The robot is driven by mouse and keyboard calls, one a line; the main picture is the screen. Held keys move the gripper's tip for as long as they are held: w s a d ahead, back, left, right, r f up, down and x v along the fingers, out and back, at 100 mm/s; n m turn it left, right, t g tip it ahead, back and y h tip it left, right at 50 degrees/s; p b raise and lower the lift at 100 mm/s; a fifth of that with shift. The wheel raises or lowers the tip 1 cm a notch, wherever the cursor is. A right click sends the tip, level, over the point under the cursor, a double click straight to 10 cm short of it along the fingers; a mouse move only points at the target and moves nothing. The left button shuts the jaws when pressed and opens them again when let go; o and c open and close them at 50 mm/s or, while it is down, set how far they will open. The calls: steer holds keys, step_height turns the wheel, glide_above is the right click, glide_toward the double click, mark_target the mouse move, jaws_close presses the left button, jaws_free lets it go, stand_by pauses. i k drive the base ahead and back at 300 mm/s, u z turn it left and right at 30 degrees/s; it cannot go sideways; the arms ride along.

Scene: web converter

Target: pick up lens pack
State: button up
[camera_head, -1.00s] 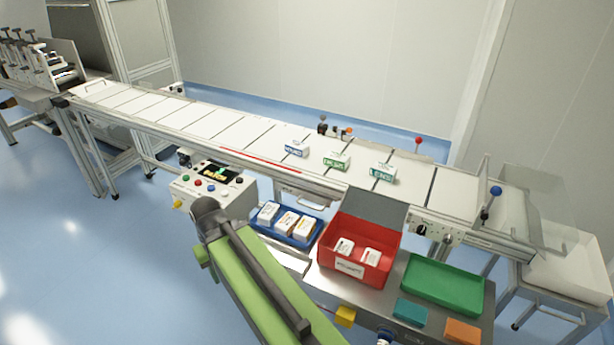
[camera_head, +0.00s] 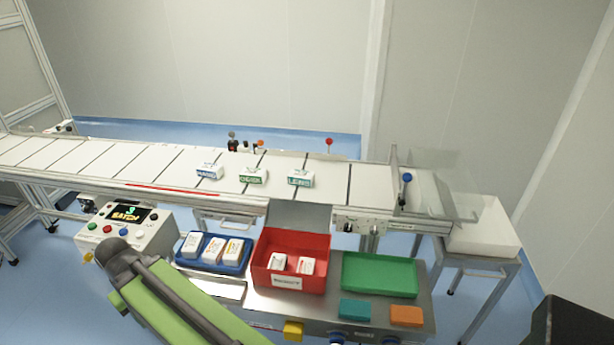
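The left one has a blue label (camera_head: 209,172), the middle one a green label (camera_head: 253,176), and the right one a teal-green label (camera_head: 300,178). The print is too small to read surely, so I cannot tell for certain which is the lens pack. More white packs lie in the blue tray (camera_head: 243,270) and in the open red box (camera_head: 290,250). My green arm link crosses the lower left, apart from the boxes. My gripper's fingers do not show.
The white conveyor belt (camera_head: 140,158) runs across behind the steel bench. The bench holds a green tray (camera_head: 380,275), a teal block (camera_head: 354,309) and an orange block (camera_head: 406,315). A control panel (camera_head: 125,228) stands left. A clear guard (camera_head: 435,185) covers the belt's right end.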

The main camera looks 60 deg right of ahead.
mark_target(304, 178)
steer(key=z, duration=0.2)
steer(key=i, duration=0.9)
steer(key=u, duration=0.3)
